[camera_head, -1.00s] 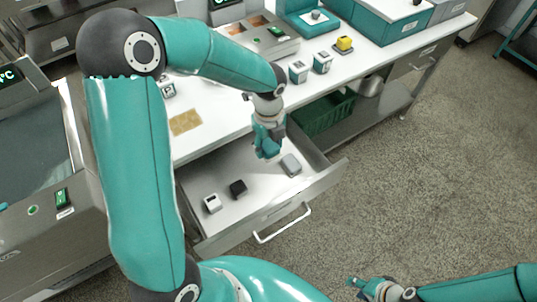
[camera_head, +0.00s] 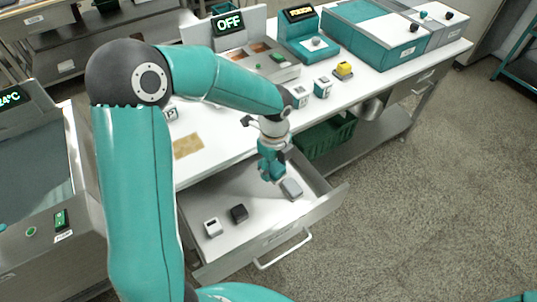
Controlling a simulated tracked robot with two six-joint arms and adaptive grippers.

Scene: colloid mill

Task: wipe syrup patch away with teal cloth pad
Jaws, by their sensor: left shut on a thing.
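The syrup patch (camera_head: 187,146) is a flat amber-brown rectangle on the white worktop, left of my left gripper. My left gripper (camera_head: 271,174) points down over the open drawer (camera_head: 255,215), close to the left of a grey block (camera_head: 291,188). It is shut on a small teal thing, which I take to be the teal cloth pad (camera_head: 268,168); teal on teal, its outline is hard to part from the fingers. My right gripper is out of view.
A white block (camera_head: 213,227) and a black block (camera_head: 239,212) lie in the drawer. A yellow-topped object (camera_head: 343,70) and small white-and-teal containers (camera_head: 322,87) stand on the worktop behind. A green crate (camera_head: 327,139) sits on the shelf below.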

